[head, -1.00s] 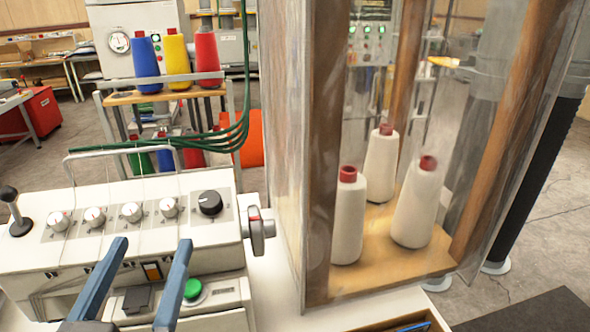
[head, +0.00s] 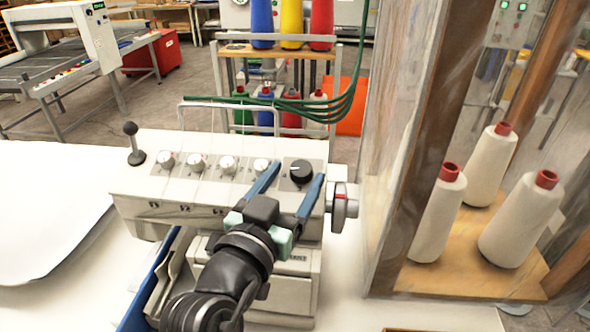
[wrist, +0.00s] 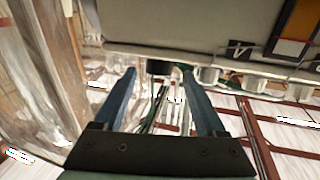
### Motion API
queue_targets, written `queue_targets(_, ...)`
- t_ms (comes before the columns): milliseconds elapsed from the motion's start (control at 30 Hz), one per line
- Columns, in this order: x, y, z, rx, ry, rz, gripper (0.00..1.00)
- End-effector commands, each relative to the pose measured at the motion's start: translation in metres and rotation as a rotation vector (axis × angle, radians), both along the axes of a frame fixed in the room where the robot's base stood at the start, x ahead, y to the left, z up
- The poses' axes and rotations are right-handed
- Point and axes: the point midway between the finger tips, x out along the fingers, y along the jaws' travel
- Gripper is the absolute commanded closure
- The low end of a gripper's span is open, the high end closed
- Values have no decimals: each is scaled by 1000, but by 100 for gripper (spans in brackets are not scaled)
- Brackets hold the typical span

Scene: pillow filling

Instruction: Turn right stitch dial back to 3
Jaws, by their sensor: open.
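The black stitch dial (head: 301,172) is at the right end of the row of dials on the pale sewing machine (head: 135,208). A light mark shows on it, but I cannot read its number. My gripper (head: 296,174) is open, its two blue fingers pointing at the machine, with the black dial between the tips in the head view. Whether they touch it is not clear.
Several smaller white dials (head: 228,164) sit left of the black dial. A handwheel (head: 343,206) with a red mark sticks out at the right. A clear-walled cabinet with white thread cones (head: 438,215) stands close on the right. A white pillow (head: 45,215) lies at left.

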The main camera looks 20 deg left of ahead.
Motion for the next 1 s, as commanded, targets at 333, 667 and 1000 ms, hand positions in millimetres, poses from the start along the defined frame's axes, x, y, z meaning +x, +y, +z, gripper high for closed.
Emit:
queue_targets(333,9,0,0,1,-1,0,27)
queue_targets(667,9,0,0,1,-1,0,74)
queue_targets(1000,8,0,0,-1,0,2,100)
